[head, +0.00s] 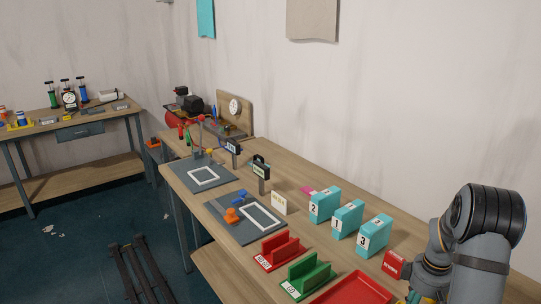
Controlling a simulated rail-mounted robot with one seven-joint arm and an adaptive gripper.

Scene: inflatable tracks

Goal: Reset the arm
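My arm (478,240) is folded at the lower right in the head view, over the near end of the wooden workbench. Its dark elbow or joint housing is high, and its lower links reach down beside a small red box (394,264). My gripper is not clearly visible; the end of the arm runs out of the bottom of the picture, so its fingers and anything in them are hidden.
The long workbench (290,194) holds teal numbered boxes (323,206), red (279,248) and green (308,272) holders, a red tray (354,290) and grey mats (203,176). Another bench (62,120) stands left. Dark rails (140,272) lie on the floor.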

